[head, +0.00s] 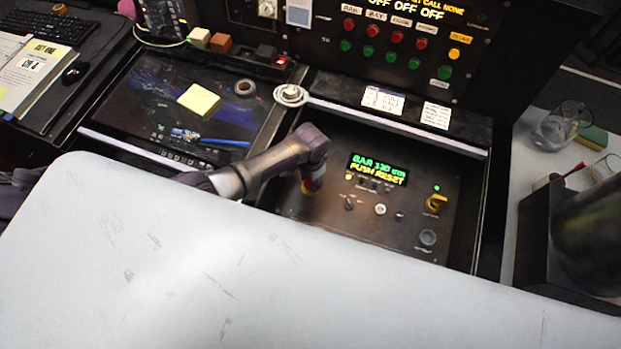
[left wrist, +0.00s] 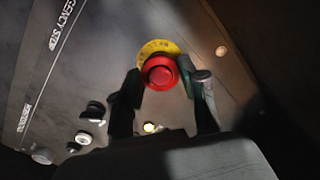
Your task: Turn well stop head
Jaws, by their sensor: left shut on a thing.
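The red stop head (left wrist: 159,72) sits on a yellow collar (left wrist: 158,47) and shows in the middle of the left wrist view. My left gripper (left wrist: 160,85) has one finger on each side of it and is shut on it. In the head view the left gripper (head: 312,178) points down at the left part of the sloped control panel (head: 370,225). It mostly hides the stop head there, and only a bit of red and yellow shows under it. My right gripper is in neither view.
A large white surface (head: 180,270) fills the front. A dark screen (head: 165,125) with a yellow note pad (head: 199,100) lies left. A dark box (head: 535,235) stands right.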

